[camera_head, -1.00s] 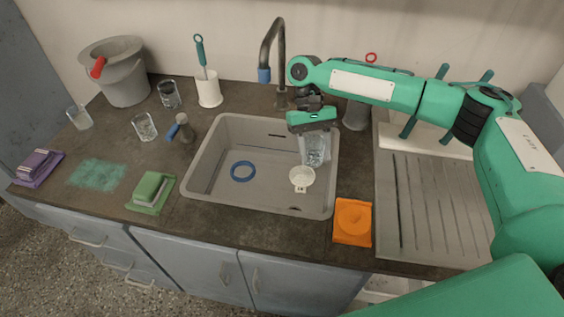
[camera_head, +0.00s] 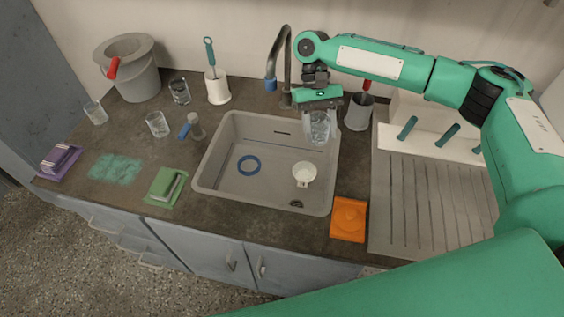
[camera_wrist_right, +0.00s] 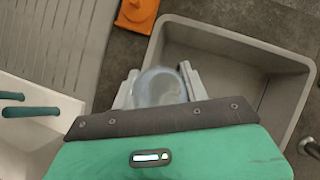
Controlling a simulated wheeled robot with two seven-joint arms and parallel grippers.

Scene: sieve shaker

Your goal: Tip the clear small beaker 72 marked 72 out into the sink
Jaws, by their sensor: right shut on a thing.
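My right gripper (camera_head: 318,108) is shut on a clear glass beaker (camera_head: 319,127) and holds it about upright at the back right of the grey sink (camera_head: 270,185). The beaker also shows between the two fingers in the right wrist view (camera_wrist_right: 160,87), where it appears close to the sink's rim (camera_wrist_right: 157,45). I cannot read a number on it or tell what it contains. My left gripper is not in view.
The sink holds a white cup (camera_head: 304,175) and a blue ring (camera_head: 249,165). The tap (camera_head: 280,62) stands behind it. A grey container (camera_head: 358,115) stands at the back right, near the gripper. An orange sponge (camera_head: 348,219) lies at the front right. Several glasses stand at left.

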